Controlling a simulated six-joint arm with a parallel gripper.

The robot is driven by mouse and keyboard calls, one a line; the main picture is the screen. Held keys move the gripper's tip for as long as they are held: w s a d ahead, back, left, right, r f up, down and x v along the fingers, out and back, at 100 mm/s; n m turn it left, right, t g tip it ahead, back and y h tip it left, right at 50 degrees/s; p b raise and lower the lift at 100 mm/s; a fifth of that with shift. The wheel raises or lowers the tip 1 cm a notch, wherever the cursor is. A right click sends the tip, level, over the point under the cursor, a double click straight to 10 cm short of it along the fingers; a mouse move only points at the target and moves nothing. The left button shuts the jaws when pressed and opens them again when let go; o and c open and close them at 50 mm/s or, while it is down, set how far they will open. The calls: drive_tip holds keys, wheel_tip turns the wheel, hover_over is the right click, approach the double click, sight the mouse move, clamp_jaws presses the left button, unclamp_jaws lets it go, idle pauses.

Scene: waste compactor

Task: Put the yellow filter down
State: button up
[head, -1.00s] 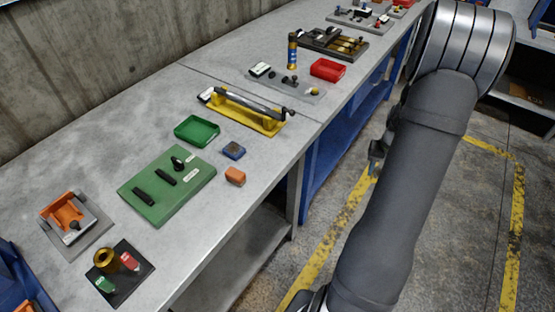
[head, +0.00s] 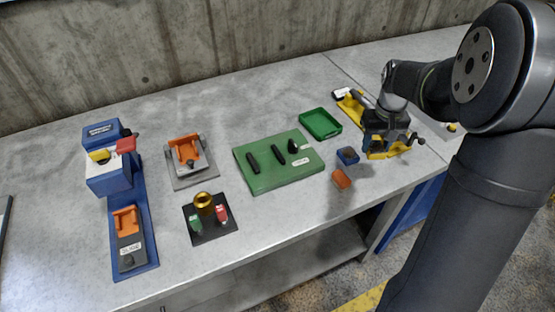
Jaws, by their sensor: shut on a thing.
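My gripper (head: 383,134) is at the right of the bench, low over the right end of a yellow stand with a dark bar (head: 352,108). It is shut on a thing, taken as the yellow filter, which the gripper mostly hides. Yellow shows just under the fingers, but I cannot tell where the filter ends and the yellow stand begins. I cannot tell whether the held thing touches the stand or the bench.
Close left of my gripper are a small blue block (head: 347,156), an orange block (head: 341,179) and a green tray (head: 320,124). A green board (head: 262,180), black plate (head: 211,235), orange-topped fixture (head: 203,176) and blue press (head: 110,176) stand farther left. The front bench edge is mostly clear.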

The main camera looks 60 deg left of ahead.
drive_tip(key=s+a+r+n, duration=0.2)
drive_tip(key=s+a+r, duration=0.15)
drive_tip(key=s, duration=0.45)
drive_tip(key=s+a+r+n, duration=0.2)
drive_tip(key=s+a+r, duration=0.15)
drive_tip(key=s, duration=0.55)
hover_over(266, 161)
drive_tip(key=shift+n, duration=0.3)
wheel_tip(266, 161, down, 7)
drive_tip(key=shift+a+f, duration=0.1)
drive_tip(key=shift+f, duration=2.1)
drive_tip(key=shift+f, duration=0.65)
drive_tip(key=o, duration=1)
drive_tip(key=shift+f, duration=0.15)
wheel_tip(266, 161, up, 14)
drive_tip(key=shift+f, duration=0.2)
